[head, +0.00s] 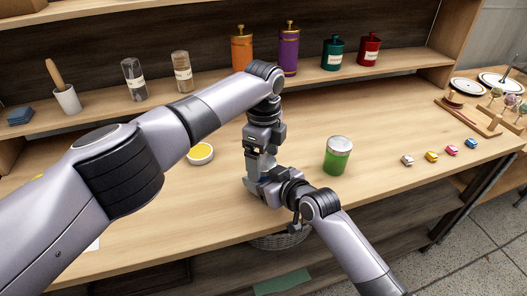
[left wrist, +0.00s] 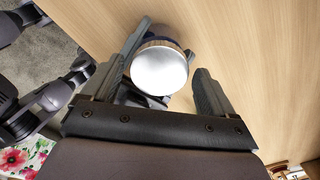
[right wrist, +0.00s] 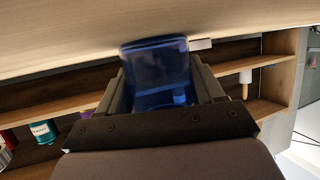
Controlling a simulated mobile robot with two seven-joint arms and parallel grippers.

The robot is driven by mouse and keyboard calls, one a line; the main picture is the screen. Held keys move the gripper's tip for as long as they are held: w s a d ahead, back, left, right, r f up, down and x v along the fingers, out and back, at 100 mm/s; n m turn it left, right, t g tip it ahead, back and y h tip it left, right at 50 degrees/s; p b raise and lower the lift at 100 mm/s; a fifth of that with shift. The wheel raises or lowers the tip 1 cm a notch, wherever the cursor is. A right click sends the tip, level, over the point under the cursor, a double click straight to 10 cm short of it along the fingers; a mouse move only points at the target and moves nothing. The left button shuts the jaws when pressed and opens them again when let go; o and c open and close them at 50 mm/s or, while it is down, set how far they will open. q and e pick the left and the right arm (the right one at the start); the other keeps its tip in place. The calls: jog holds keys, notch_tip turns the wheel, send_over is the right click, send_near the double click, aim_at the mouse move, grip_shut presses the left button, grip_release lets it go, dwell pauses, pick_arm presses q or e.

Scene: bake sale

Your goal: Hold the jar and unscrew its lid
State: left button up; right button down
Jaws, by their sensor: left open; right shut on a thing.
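The blue see-through jar (right wrist: 155,75) is between the fingers of my right gripper (head: 266,184), which is shut on it. In the left wrist view its round silver lid (left wrist: 160,70) shows from above, with a little of the blue body below it. My left gripper (head: 257,160) is open over the jar, pointing down. Its two fingers stand on either side of the lid, with a gap at the right finger. In the head view my grippers hide most of the jar. The lid is on the jar.
A green jar with a silver lid (head: 337,155) stands to the right on the table (head: 375,120). A yellow-filled dish (head: 200,153) is to the left. Several small coloured blocks lie at the right. A basket (head: 280,240) is below the front edge. Canisters stand on the back shelf.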

pick_arm(q)
jog(key=c, duration=1.1)
jog(key=shift+n, duration=1.7)
jog(key=o, duration=1.1)
jog(key=shift+c, duration=0.2)
jog(key=shift+o, duration=0.6)
